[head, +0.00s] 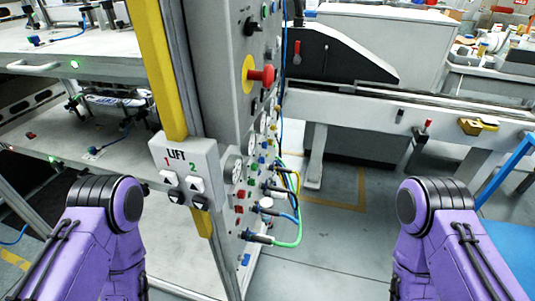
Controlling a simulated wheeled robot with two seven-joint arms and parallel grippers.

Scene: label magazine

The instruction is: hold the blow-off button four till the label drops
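A tall grey control panel (222,90) stands in the middle of the head view, seen at a steep angle. Its narrow face carries several small buttons, knobs, gauges and plugged hoses. I cannot tell which of them is blow-off button four, as no number is readable there. I cannot make out a label. Only purple links of my two arms show, at the lower left and lower right. Neither gripper is in view.
A red mushroom knob (264,76) on a yellow disc sticks out from the panel. Looped hoses (297,222) protrude low on the panel. Shelves (60,135) stand left; open floor (335,245) lies right.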

